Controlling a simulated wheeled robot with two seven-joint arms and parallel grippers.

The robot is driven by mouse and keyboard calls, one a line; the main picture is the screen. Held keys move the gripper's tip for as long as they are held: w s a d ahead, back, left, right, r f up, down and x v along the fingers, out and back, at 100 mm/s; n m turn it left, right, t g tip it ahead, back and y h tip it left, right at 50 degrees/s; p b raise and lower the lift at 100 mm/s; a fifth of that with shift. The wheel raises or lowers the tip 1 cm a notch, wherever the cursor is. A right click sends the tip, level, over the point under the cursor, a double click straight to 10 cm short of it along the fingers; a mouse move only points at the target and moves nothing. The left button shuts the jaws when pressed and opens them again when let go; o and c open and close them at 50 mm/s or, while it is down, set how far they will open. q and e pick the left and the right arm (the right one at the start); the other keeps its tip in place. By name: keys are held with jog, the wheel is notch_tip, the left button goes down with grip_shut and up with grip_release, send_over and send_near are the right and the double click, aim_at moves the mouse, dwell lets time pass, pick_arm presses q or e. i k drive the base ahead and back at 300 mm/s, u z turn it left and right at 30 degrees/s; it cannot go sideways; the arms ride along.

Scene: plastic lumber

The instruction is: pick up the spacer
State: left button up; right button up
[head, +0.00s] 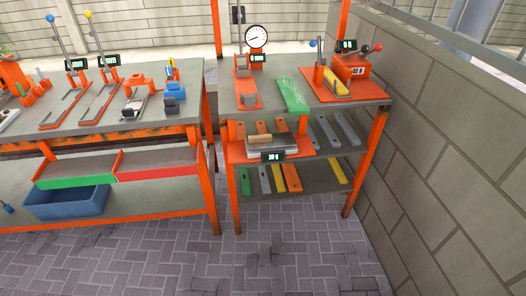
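I cannot tell for sure which piece is the spacer. Small pieces show on the right rack: a tan piece (260,139) lies on a grey slab over the orange scale (237,151) on its middle shelf. Grey and orange strips (347,130) lie behind and beside it. Green, grey, orange and yellow strips (292,178) lie on the lower shelf. A yellow block (336,82) sits in an orange fixture on the top. Neither of my grippers is in view.
The right rack's top holds a dial gauge (256,37) and a green bristly piece (292,94). The left bench (150,125) carries lever fixtures; a blue bin (66,203) is below. A block wall (450,150) bounds the right. The paved floor (200,262) in front is clear.

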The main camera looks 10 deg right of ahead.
aim_at(255, 139)
jog(key=k, duration=0.9)
jog(key=u, duration=0.9)
jog(key=i, duration=1.2)
jog(key=z, duration=0.55)
jog(key=i, duration=1.05)
jog(key=z, duration=1)
